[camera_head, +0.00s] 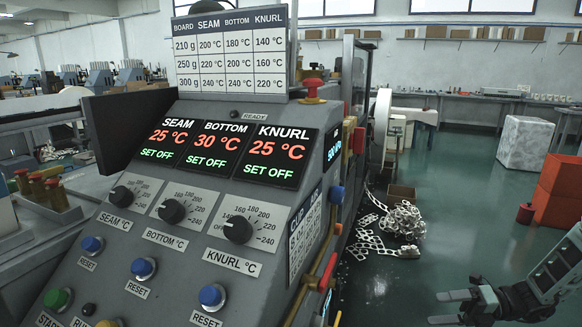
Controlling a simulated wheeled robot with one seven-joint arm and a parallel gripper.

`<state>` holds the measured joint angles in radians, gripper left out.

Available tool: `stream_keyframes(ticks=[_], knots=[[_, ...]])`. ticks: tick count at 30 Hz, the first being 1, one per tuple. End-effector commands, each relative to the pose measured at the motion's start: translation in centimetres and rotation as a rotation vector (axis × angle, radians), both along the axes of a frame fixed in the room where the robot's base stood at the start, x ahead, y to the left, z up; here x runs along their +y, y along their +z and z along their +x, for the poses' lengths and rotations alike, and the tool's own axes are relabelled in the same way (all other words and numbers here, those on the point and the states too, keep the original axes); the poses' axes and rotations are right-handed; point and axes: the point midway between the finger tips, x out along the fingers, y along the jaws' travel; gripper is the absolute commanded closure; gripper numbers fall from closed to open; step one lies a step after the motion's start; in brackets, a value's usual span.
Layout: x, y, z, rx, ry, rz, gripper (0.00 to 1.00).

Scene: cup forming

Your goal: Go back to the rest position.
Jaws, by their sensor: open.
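My gripper (440,308) is at the lower right of the head view, at the end of my arm. Its two fingers point left and are apart, with nothing between them. It is clear of the control panel (150,237) of the cup machine, with open floor behind it. The panel displays read SEAM 25 °C, BOTTOM 30 °C and KNURL 25 °C, each with SET OFF. Three black knobs sit below them, the KNURL knob (238,229) nearest my gripper. Blue RESET buttons (212,296) are under the knobs.
A temperature chart (230,55) stands above the displays. A pile of white scrap (400,222) lies on the floor beside the machine. An orange box (560,190) and a pale speckled block (525,144) stand at the right. The green floor (450,215) between is mostly free.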

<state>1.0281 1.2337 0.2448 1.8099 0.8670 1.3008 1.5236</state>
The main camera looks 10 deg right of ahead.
Motion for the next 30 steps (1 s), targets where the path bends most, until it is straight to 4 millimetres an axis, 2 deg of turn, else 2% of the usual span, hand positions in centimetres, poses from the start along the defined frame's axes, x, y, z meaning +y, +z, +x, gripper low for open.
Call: stream_keyframes(ticks=[1, 5, 8, 11, 15, 21, 24, 29, 30], knots=[[1.3, 1.4, 0.4, -0.038, 0.061, -0.04, 0.0], [4.8, 4.2, 0.8, -0.164, 0.237, -0.15, 0.0], [8.6, 7.3, 0.7, -0.311, 0.433, -0.248, 0.0], [13.2, 10.8, -0.2, -0.514, 0.686, -0.349, 0.0], [19.1, 15.2, -2.7, -0.836, 1.058, -0.444, 0.0], [25.5, 20.8, -7.7, -1.344, 1.595, -0.46, 0.0], [27.8, 23.3, -10.6, -1.615, 1.86, -0.411, 0.0], [30.4, 26.8, -15.0, -2.045, 2.25, -0.252, 0.0], [30.7, 27.5, -15.9, 2.102, -2.289, 0.199, 0.0]])
